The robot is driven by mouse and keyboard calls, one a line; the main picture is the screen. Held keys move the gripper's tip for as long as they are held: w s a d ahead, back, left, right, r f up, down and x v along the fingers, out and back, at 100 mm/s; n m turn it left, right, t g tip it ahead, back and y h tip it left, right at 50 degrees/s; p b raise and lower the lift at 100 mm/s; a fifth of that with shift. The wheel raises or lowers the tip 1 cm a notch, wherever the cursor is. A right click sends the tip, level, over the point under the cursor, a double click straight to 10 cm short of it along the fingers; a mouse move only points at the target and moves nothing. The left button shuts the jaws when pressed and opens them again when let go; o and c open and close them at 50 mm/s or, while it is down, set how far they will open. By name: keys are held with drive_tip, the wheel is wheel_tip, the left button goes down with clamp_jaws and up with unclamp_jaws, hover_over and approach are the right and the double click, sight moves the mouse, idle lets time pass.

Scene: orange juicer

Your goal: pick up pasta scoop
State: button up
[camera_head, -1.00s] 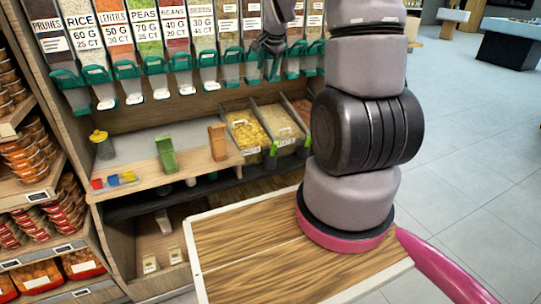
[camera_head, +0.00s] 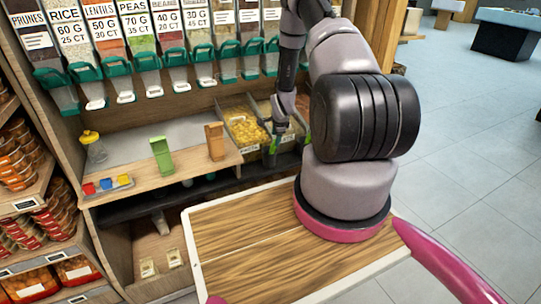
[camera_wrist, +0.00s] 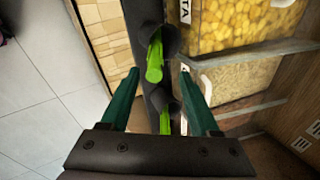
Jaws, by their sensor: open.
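The pasta scoop shows as a bright green handle (camera_wrist: 155,57) standing up from a dark round holder in the wrist view. In the head view its green handle (camera_head: 274,144) is at the front of the pasta bin. My gripper (camera_wrist: 160,72) is open, with one teal finger on each side in the picture and the handle showing between the tips. I see no clear contact, and the depth between fingers and handle is hard to judge. In the head view my gripper (camera_head: 282,128) points down just over the bin fronts. The scoop's lower part is hidden in the holder.
A second green handle (camera_wrist: 166,123) stands in a neighbouring holder. The pasta bin (camera_head: 243,127) and other food bins lie behind. Dispensers with teal spouts (camera_head: 203,68) hang above.

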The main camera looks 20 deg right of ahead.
sight(273, 151)
drive_tip(key=x, duration=0.2)
drive_tip(key=shift+w+f, duration=0.1)
drive_tip(key=shift+f, duration=0.2)
drive_tip(key=x, duration=0.5)
drive_tip(key=shift+s+a+f, duration=0.2)
drive_tip(key=shift+s, duration=0.1)
drive_tip(key=shift+c, duration=0.3)
clamp_jaws()
